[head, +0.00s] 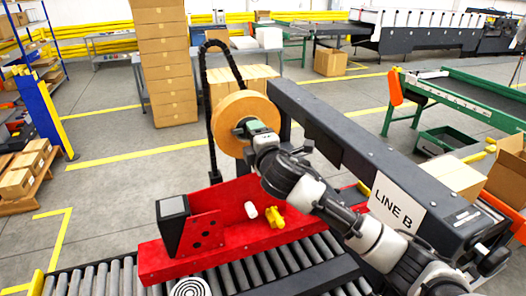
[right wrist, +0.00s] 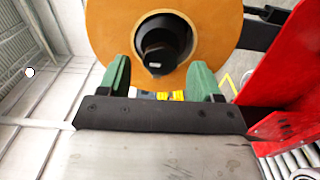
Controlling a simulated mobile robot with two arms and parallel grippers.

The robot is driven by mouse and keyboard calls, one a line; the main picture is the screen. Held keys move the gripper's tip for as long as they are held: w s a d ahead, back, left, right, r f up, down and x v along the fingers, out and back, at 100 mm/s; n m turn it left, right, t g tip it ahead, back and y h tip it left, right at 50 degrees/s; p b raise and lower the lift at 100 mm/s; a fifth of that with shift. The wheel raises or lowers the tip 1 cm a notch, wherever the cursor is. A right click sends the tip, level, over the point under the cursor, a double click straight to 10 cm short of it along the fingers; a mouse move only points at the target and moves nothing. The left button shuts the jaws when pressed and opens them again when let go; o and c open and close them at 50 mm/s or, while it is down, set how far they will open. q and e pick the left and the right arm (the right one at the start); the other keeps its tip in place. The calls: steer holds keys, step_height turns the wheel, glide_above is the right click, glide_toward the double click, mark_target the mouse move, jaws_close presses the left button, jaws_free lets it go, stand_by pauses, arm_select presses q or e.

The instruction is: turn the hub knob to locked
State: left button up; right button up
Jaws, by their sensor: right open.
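The hub knob (right wrist: 158,46) is a dark round piece with a small pale mark. It sits in the centre of a brown roll (right wrist: 105,28), which also shows in the head view (head: 232,108). My right gripper (right wrist: 160,76) is open, its two green fingers apart on either side below the knob, with nothing between them that I can see held. In the head view the right gripper (head: 256,128) is at the front of the roll and hides most of the hub. Whether the fingers touch the knob cannot be told. My left gripper is out of view.
A dark beam labelled LINE B (head: 397,203) runs beside my right arm. A red frame (head: 160,258) with a white cylinder (head: 251,210) and yellow knob (head: 272,216) lies below, over rollers (head: 270,266). Stacked cartons (head: 163,60) stand behind left.

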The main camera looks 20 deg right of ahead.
steer(key=s+b, duration=0.3)
steer(key=s, duration=0.6)
steer(key=shift+s+d+b, duration=0.15)
steer(key=shift+s+b, duration=0.15)
steer(key=shift+s, duration=0.05)
